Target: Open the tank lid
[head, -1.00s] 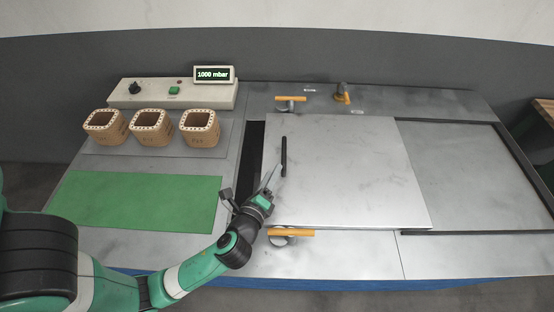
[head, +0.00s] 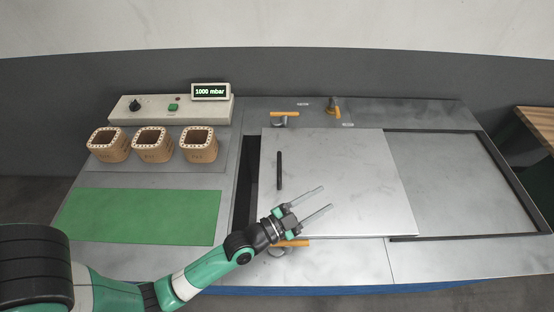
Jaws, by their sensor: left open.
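The tank lid (head: 345,180) is a large pale metal plate with a black bar handle (head: 279,170) near its left edge. A dark strip of tank opening (head: 245,185) shows along the lid's left side. My left gripper (head: 327,197) is open and empty over the lid's lower left part, to the lower right of the handle and apart from it. Its two thin fingers point to the upper right. My right gripper is not in view.
Orange-handled valves or clamps stand behind the lid (head: 284,114), at the back (head: 333,106) and at the front, partly behind my gripper (head: 292,243). A framed recess (head: 455,175) right of the lid is empty. At left are brown coils (head: 152,145), a green mat (head: 140,217) and a control box reading 1000 mbar (head: 210,91).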

